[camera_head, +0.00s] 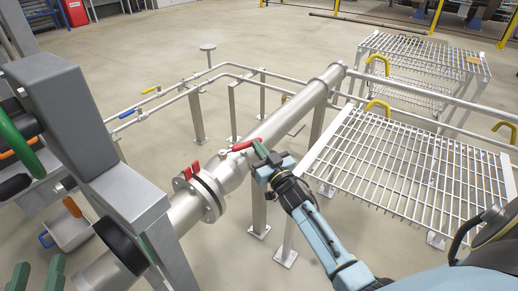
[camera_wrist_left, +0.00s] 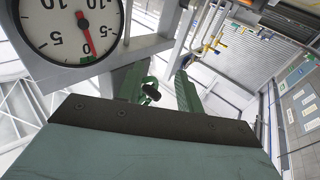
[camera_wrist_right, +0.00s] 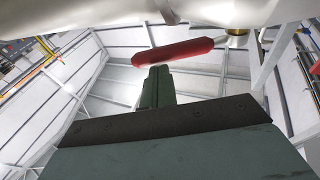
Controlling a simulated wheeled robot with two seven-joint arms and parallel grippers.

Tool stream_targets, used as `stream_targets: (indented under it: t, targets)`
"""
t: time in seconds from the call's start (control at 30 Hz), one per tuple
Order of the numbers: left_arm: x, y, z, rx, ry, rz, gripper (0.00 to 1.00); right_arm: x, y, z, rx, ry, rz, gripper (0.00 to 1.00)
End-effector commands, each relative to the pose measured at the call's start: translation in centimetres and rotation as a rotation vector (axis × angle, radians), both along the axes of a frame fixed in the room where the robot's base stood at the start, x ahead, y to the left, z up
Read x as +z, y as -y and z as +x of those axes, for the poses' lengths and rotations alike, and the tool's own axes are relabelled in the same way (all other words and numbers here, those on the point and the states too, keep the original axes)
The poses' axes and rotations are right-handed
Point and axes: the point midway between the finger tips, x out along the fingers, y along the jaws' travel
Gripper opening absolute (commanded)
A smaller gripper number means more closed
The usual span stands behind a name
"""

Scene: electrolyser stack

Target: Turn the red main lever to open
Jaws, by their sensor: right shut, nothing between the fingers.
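The red lever (camera_head: 246,145) sits on top of the large silver pipe (camera_head: 290,112) in the middle of the head view. It also shows as a red bar (camera_wrist_right: 172,52) across the upper right wrist view. My right gripper (camera_head: 260,151) is shut and empty, its green fingertips at the right end of the lever in the head view. In the right wrist view the fingers (camera_wrist_right: 157,82) are right under the bar; I cannot tell if they touch it. My left gripper (camera_head: 36,274) is open and empty at the lower left; its spread fingers show in the left wrist view (camera_wrist_left: 160,85).
A smaller red handle (camera_head: 192,171) sits by the pipe flange (camera_head: 212,196). A grey frame (camera_head: 75,125) stands at the left, near my left gripper. Grated platforms (camera_head: 420,165) stand at the right. A round gauge (camera_wrist_left: 72,28) is close to my left wrist camera.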

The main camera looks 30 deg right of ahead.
Motion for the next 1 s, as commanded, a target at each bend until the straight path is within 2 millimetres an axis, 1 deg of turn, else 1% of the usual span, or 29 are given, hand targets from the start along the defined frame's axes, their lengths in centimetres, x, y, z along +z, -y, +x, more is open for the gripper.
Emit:
stream_targets:
  t: [0.13,0.2,0.27,0.37,0.5,0.7,1.0]
  targets:
    - [-1.6,-0.4,0.0,0.008,-0.103,0.032,0.36,0.2,0.6,1.0,0.090,-0.002,-0.010,0.00]
    - [-2.0,-0.4,0.0,0.009,-0.121,0.038,0.36,0.2,0.8,1.5,0.138,-0.001,-0.009,0.00]
    - [-2.0,-0.4,0.0,0.009,-0.114,0.036,0.36,0.1,1.0,1.9,0.180,-0.002,-0.008,0.00]
    - [-1.2,-0.2,0.1,0.004,-0.063,0.020,0.36,0.1,1.2,2.6,0.249,-0.002,-0.010,0.00]
    - [0.4,0.1,0.0,-0.002,0.028,-0.008,0.36,0.0,1.3,3.5,0.334,-0.002,-0.006,0.00]
    - [1.8,0.2,-0.3,-0.007,0.110,-0.034,0.36,0.0,1.1,4.3,0.330,0.000,0.000,0.00]
    - [2.4,0.3,-0.4,-0.009,0.145,-0.044,0.36,0.0,1.1,4.8,0.329,-0.001,0.000,0.00]
